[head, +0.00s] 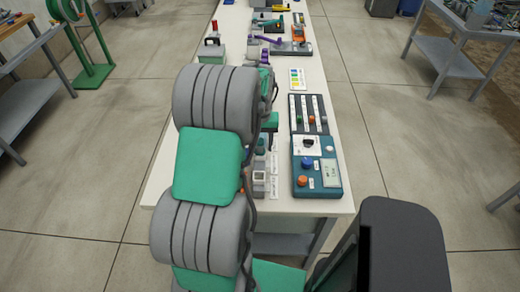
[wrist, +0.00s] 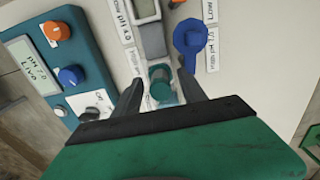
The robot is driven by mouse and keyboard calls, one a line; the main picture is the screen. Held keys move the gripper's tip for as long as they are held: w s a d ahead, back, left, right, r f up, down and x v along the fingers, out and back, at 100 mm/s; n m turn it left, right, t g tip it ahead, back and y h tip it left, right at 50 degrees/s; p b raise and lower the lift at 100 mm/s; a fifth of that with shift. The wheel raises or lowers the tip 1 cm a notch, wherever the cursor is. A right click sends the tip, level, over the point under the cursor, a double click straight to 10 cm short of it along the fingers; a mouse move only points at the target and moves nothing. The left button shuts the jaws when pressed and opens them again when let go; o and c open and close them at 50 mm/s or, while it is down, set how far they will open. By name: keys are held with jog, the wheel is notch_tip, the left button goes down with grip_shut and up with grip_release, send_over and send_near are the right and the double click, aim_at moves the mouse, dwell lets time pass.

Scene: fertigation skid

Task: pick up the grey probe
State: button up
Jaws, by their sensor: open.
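A grey upright-looking body with a pale screen, which may be the grey probe (wrist: 152,40), shows at the top of the wrist view. A small grey unit with a pale screen, likely the same thing, shows near the bench's front in the head view (head: 259,178). My gripper (wrist: 160,78) is open, its two dark fingers spread and nothing gripped. A teal round piece (wrist: 160,88) in a pale holder shows between and beyond the fingers; whether it belongs to the probe I cannot tell.
A teal control box (head: 317,170) with orange and blue knobs stands to the right on the white bench; it also shows in the wrist view (wrist: 88,60). Several tools (head: 292,48) lie at the bench's far end.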

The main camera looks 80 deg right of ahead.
grip_shut()
dwell(0.5)
